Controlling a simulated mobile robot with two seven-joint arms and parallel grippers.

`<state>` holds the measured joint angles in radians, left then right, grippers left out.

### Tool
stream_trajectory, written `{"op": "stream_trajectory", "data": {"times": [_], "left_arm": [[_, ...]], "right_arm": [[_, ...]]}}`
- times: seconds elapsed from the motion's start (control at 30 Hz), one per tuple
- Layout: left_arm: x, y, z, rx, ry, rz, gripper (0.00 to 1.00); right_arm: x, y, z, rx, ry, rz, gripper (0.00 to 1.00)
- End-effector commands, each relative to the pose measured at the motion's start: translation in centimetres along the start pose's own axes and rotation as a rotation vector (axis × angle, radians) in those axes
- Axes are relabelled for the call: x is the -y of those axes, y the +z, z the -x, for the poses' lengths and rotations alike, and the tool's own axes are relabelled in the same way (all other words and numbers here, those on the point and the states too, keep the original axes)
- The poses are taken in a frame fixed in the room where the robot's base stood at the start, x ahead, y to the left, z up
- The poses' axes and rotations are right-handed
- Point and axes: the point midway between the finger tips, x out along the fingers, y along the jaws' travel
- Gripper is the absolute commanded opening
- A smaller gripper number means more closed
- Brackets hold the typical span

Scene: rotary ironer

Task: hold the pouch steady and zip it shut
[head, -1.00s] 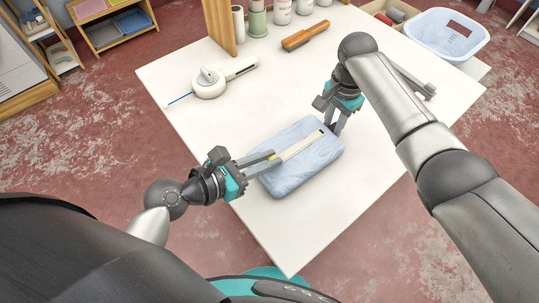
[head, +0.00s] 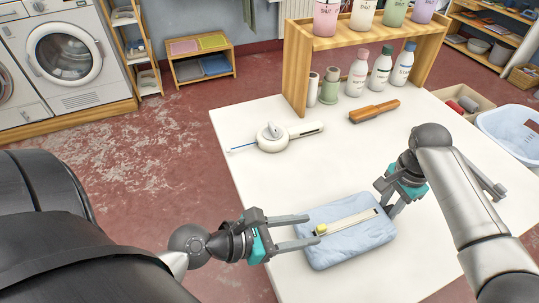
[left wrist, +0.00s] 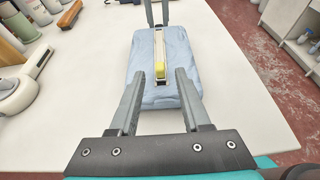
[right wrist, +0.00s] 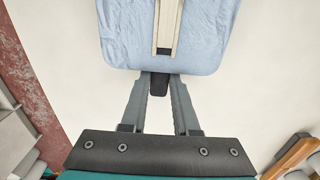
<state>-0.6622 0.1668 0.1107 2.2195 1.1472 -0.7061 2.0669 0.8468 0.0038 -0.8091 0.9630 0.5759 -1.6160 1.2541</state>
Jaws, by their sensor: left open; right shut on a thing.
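The pale blue pouch (head: 345,245) lies flat on the white table. A cream zipper strip (head: 350,221) runs along its top, with a yellow slider (head: 321,230) at the end nearer my left gripper. My left gripper (head: 313,231) is open, its fingers spread on either side of the slider without gripping it; the left wrist view shows the slider (left wrist: 159,71) between and just beyond the fingertips. My right gripper (right wrist: 159,80) is shut on the dark tab (right wrist: 158,86) at the pouch's opposite end. The fingers partly cover that tab.
A white device with a blue-tipped rod (head: 272,138) and an orange-brown brush (head: 374,112) lie behind the pouch. A wooden shelf (head: 295,70) with bottles stands at the back. A laundry basket (head: 510,135) is at the right. The table (head: 260,185) left of the pouch is clear.

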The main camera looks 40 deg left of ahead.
Motion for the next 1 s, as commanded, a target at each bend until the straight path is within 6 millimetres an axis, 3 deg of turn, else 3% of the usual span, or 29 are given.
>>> {"op": "stream_trajectory", "data": {"times": [0.2, 0.5, 1.0], "left_arm": [[0.1, -0.1, 4.0, -0.006, -0.001, 0.000, 0.47], [0.0, -0.1, 7.9, -0.004, -0.001, 0.002, 0.47], [0.0, 0.0, 9.1, -0.002, 0.000, -0.001, 0.47]], "right_arm": [[0.0, 0.1, 0.0, 0.002, 0.000, 0.000, 0.00], [0.0, 0.1, 0.0, 0.002, 0.000, 0.000, 0.00], [0.0, 0.0, 0.0, 0.001, -0.001, 0.000, 0.00]]}}
